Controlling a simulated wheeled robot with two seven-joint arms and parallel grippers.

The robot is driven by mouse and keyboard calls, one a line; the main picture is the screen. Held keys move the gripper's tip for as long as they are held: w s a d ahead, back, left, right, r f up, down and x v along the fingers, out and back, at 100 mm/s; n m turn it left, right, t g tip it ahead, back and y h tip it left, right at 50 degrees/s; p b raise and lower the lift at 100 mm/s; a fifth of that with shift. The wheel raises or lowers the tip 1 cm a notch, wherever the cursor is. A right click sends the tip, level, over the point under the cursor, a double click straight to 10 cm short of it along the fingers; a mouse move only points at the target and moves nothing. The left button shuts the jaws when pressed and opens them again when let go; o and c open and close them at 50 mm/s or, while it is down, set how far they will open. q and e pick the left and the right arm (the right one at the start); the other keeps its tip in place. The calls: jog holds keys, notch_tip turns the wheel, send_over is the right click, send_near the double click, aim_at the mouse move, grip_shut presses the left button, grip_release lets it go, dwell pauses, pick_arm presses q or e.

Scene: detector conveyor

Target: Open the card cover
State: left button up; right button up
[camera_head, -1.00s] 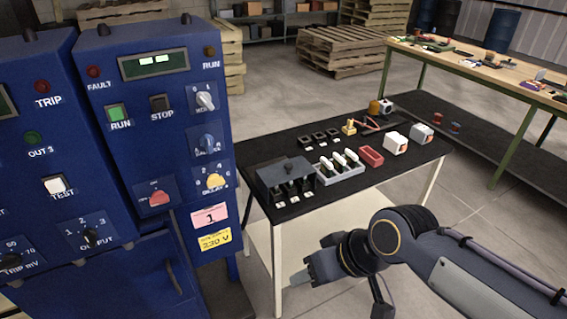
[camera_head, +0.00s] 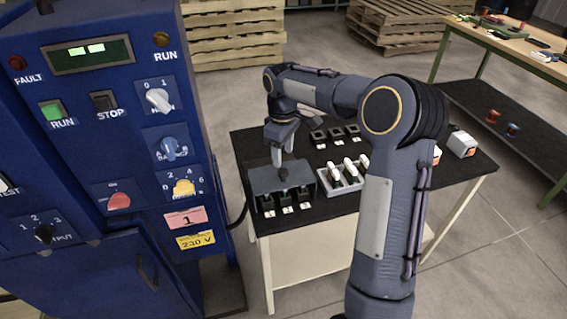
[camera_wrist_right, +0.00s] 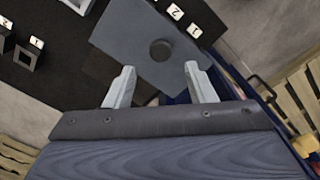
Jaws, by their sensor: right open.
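The card cover (camera_head: 262,180) is a grey box-shaped lid with a dark round knob on top, near the left end of the black table. It sits down over a row of card slots (camera_head: 286,200) with small white labels, which show along its front edge. In the right wrist view the cover (camera_wrist_right: 130,35) and its knob (camera_wrist_right: 161,50) lie just beyond my fingertips. My right gripper (camera_head: 281,158) points down over the cover. In the wrist view my right gripper (camera_wrist_right: 158,72) is open and empty, its two fingers apart with the knob lying between their lines. My left gripper is not in view.
A grey tray (camera_head: 329,184) with white-topped cards stands just right of the cover. Black square sockets (camera_head: 335,134) sit behind it. The blue control cabinet (camera_head: 100,150) rises close on the left. My right arm hides part of the table.

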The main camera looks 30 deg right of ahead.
aim_at(283, 171)
notch_tip(283, 171, down, 6)
jog(key=shift+f, duration=0.1)
jog(key=shift+c, duration=0.3)
grip_shut()
